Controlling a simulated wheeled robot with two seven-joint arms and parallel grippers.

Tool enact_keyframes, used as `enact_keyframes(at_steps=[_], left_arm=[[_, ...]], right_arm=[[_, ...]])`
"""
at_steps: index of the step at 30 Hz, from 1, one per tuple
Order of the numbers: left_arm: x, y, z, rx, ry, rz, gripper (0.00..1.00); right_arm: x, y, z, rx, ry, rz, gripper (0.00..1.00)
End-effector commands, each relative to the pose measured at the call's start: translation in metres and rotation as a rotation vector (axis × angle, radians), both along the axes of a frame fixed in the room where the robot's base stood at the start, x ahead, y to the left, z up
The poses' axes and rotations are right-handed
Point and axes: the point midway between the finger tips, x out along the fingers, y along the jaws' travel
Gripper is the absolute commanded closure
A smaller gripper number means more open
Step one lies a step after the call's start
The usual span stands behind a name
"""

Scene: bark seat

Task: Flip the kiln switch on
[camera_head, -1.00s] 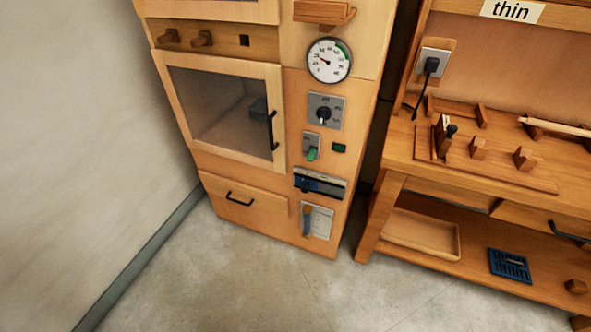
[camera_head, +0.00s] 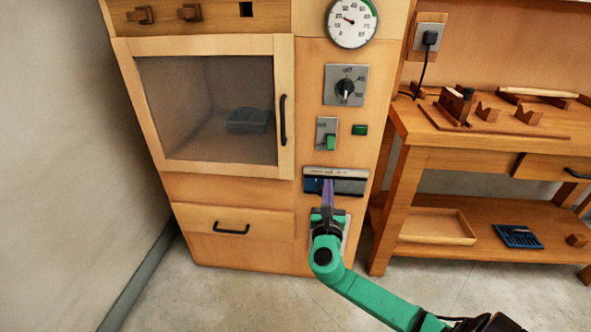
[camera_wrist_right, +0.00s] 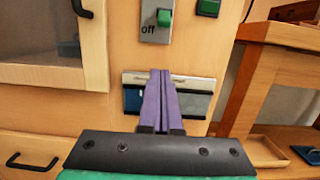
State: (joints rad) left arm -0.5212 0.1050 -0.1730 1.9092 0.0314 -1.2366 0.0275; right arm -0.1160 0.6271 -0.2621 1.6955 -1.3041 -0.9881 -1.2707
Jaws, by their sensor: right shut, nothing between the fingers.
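The kiln switch is a green rocker (camera_head: 331,142) on a grey plate on the kiln's front panel, left of a dark green indicator (camera_head: 360,130). In the right wrist view the rocker (camera_wrist_right: 164,18) is near the top, with "off" printed beside its lower end. My right gripper (camera_head: 328,184) has purple fingers, shut and empty, below the switch and in front of the slider panel (camera_head: 352,181). In the right wrist view the closed fingers (camera_wrist_right: 160,78) point up toward the plate. I cannot tell whether they touch the panel. My left gripper is out of view.
A dial (camera_head: 346,87) and a gauge (camera_head: 352,22) sit above the switch. The kiln door (camera_head: 285,120) is shut, with a dark block behind its glass. A drawer (camera_head: 260,222) is below. A wooden workbench (camera_head: 440,125) stands to the right.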

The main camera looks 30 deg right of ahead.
Motion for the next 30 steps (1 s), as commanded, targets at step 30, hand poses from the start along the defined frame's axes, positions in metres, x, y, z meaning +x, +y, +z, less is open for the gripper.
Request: enact_keyframes(at_steps=[30], left_arm=[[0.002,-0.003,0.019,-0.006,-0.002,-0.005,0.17]], right_arm=[[0.066,-0.05,0.048,0.009,0.002,0.002,1.0]])
